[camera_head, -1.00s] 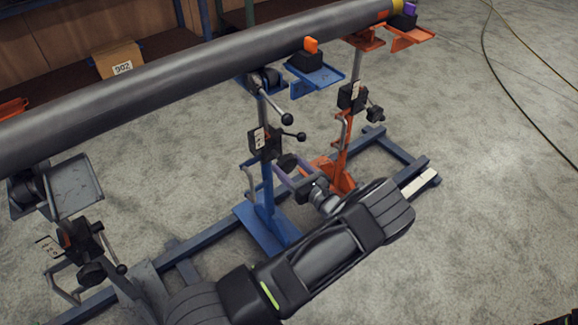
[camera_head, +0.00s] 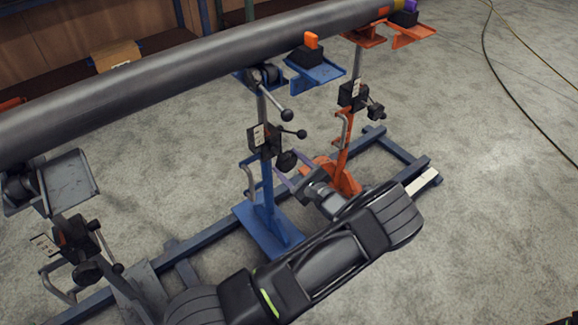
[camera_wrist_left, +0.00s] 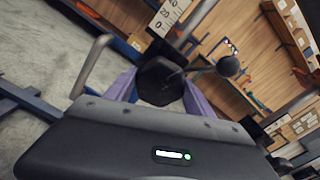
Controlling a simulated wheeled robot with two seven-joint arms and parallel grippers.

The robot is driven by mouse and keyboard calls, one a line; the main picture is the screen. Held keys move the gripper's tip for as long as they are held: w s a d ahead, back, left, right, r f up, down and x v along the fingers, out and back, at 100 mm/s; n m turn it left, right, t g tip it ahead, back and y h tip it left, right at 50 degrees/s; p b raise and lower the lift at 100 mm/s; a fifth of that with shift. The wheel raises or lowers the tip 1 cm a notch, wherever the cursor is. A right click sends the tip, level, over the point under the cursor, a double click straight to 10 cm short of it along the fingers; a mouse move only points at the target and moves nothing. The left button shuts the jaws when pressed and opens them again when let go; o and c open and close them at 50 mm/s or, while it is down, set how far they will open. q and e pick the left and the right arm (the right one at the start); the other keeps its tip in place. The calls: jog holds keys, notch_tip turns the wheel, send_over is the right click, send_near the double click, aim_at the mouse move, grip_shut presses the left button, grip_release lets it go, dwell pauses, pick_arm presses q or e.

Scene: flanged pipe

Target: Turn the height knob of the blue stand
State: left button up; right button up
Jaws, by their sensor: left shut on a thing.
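The blue stand (camera_head: 268,190) stands upright under the grey pipe, with a black clamp block and a scale plate on its post. Its black height knob (camera_head: 287,160) sticks out at the lower right of the block. My left gripper (camera_head: 286,169) reaches it from the lower right. In the left wrist view the black knob (camera_wrist_left: 160,80) sits between the two purple fingers, and the gripper is shut on it. A lever with a black ball (camera_wrist_left: 228,66) shows just beyond. My right gripper is not in view.
The long grey pipe (camera_head: 180,80) crosses above. An orange stand (camera_head: 343,150) stands close behind to the right, and a grey stand (camera_head: 75,235) at the left. A blue floor rail (camera_head: 395,150) runs beneath. Open concrete floor lies to the right.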

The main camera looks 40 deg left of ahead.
pick_arm(q)
jog(key=n+b, duration=0.1)
jog(key=n, duration=0.3)
jog(key=shift+f+n+b, duration=0.1)
jog(key=shift+n+b, duration=0.2)
jog(key=n+b, duration=0.1)
jog(key=n, duration=0.2)
jog(key=shift+n, duration=0.3)
jog(key=n+b, duration=0.2)
jog(key=n, duration=0.2)
jog(key=shift+n+b, duration=0.8)
jog(key=shift+n, duration=0.9)
jog(key=o, duration=1.4)
jog(key=shift+c, duration=0.2)
